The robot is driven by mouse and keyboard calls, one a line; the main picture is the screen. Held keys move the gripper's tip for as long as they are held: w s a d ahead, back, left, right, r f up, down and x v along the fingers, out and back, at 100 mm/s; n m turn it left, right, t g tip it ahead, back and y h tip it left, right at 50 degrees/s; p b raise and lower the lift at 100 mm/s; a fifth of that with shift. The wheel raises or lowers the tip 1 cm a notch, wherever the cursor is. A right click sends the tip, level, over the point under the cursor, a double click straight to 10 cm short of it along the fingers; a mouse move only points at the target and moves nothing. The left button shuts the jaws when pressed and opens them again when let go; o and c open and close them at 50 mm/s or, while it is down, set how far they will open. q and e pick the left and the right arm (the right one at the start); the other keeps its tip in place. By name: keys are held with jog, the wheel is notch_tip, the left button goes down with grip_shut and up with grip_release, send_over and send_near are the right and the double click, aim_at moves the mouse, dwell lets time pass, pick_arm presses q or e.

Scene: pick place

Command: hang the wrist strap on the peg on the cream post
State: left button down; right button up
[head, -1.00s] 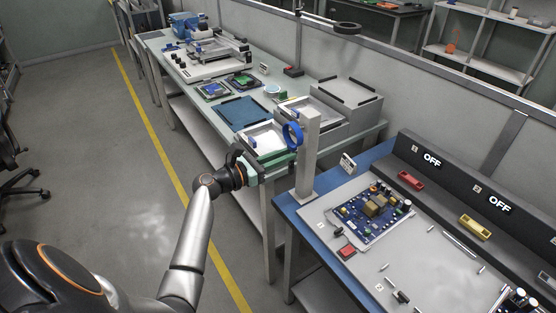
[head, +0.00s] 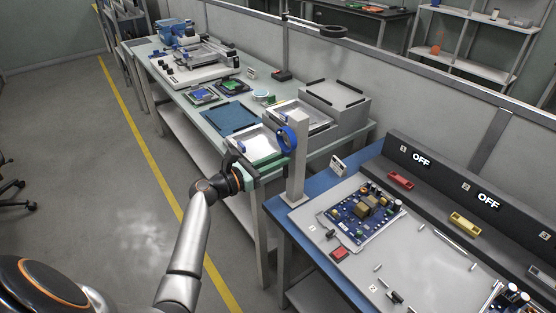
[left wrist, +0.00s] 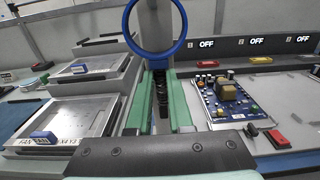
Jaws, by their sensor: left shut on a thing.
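The wrist strap (head: 293,138) is a blue ring, held upright beside the upper part of the cream post (head: 297,175). In the left wrist view, the blue ring (left wrist: 182,35) stands above my fingertips, with the post (left wrist: 155,15) behind it. My left gripper (head: 268,172) is shut on the strap's dark lower part (left wrist: 160,90), which sits between the green fingers. In the head view the ring overlaps the post's left side. I cannot make out the peg, nor whether the ring touches the post. My right gripper is not in view.
The post stands at the near-left corner of a blue-edged bench (head: 275,206) with a circuit board (head: 360,213). Left of it, a green bench (head: 200,118) carries trays and a blue mat (head: 228,115). A low grey partition runs behind both benches.

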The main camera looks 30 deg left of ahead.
pick_arm(q)
jog(key=c, duration=0.7)
grip_release()
jog(key=shift+c, duration=0.2)
jog(key=v, duration=1.2)
jog(key=shift+s+a+b, duration=0.2)
jog(key=shift+b, duration=0.1)
jog(key=s+d+f+m+g+y, duration=0.1)
jog(key=s+d+f+m+g, duration=0.15)
jog(key=f+m, duration=0.35)
jog(key=s+d+f+m+g+y, duration=0.25)
jog(key=d+f+m, duration=0.2)
jog(key=f, duration=0.25)
jog(key=s+d+f+m+g, duration=0.2)
jog(key=s+d+f+m, duration=0.1)
jog(key=f+m, duration=0.35)
jog(key=s+d+f+m+p, duration=0.1)
jog(key=s+d+f+m, duration=0.3)
jog(key=s+d+m, duration=0.6)
jog(key=d+m, duration=0.1)
jog(key=m, duration=0.5)
jog(key=shift+d+m+y, duration=0.15)
jog(key=shift+m+y, duration=0.2)
jog(key=shift+m, duration=0.05)
